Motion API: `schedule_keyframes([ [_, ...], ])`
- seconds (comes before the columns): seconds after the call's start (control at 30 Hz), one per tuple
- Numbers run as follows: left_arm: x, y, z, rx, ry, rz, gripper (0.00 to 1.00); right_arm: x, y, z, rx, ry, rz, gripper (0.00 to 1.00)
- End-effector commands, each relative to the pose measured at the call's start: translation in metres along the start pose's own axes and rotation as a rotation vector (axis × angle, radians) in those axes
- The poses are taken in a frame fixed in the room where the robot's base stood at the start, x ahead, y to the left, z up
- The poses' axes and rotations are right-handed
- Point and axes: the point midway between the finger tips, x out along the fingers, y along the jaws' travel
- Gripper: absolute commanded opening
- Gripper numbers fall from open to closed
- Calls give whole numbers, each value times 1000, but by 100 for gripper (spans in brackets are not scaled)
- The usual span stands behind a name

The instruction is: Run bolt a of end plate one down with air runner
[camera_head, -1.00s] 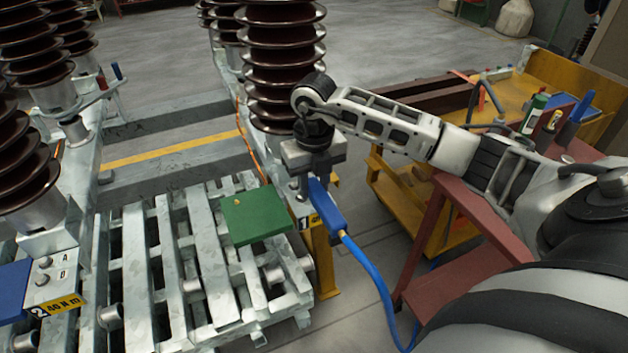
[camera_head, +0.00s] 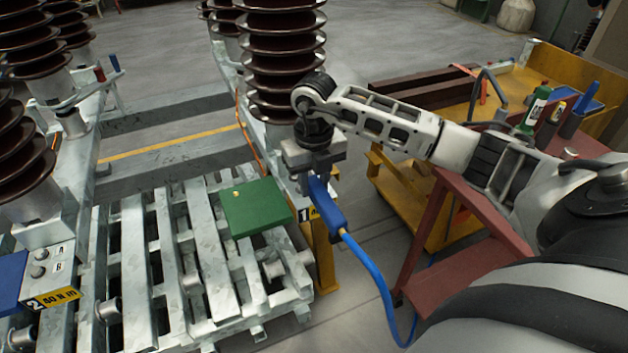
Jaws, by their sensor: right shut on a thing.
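My right gripper (camera_head: 312,160) is shut on the blue air runner (camera_head: 328,205), whose blue hose runs down to the lower right. The runner is beside the yellow post with the number 1 label (camera_head: 308,214), at the foot of the brown insulator column. The end plate and bolt a there are hidden behind my gripper and the runner, so I cannot tell whether the runner touches the bolt. Another end plate (camera_head: 45,272), labelled 2 and 40 N m, with bolts marked A and B, is at the lower left. My left gripper is not in view.
A green plate (camera_head: 254,208) lies on the slatted grey metal frame (camera_head: 165,260) just left of the runner. Brown ribbed insulators (camera_head: 283,45) stand behind.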

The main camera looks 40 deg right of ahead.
Motion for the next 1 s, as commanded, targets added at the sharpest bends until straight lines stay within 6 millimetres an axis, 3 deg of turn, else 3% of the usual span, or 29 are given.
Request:
schedule_keyframes([
  [1.0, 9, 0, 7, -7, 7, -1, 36, 16, 0, 1, 1, -4, 2, 0],
])
